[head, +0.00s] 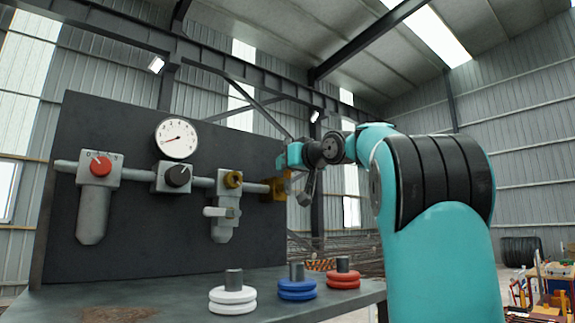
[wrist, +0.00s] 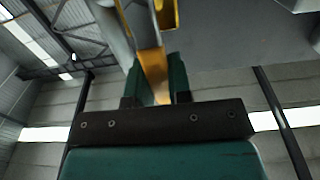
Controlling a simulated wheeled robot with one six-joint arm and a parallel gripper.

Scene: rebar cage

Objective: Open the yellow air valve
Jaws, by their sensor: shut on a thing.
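The yellow air valve (head: 279,189) is at the right end of a grey pipe on the dark panel. My gripper (wrist: 157,82) is at this valve. In the wrist view the valve's flat yellow lever (wrist: 151,62) runs between the two green fingers, and the gripper is shut on it. In the head view my teal wrist partly covers the area above the valve, and the fingertips are too small to make out. The exact angle of the lever cannot be told.
The same pipe carries a red knob (head: 100,165), a black knob (head: 178,176) and a brass-capped fitting (head: 229,182). A round gauge (head: 176,138) is above. White (head: 233,299), blue (head: 297,288) and red (head: 343,279) ringed pieces stand on the bench (head: 170,291) below.

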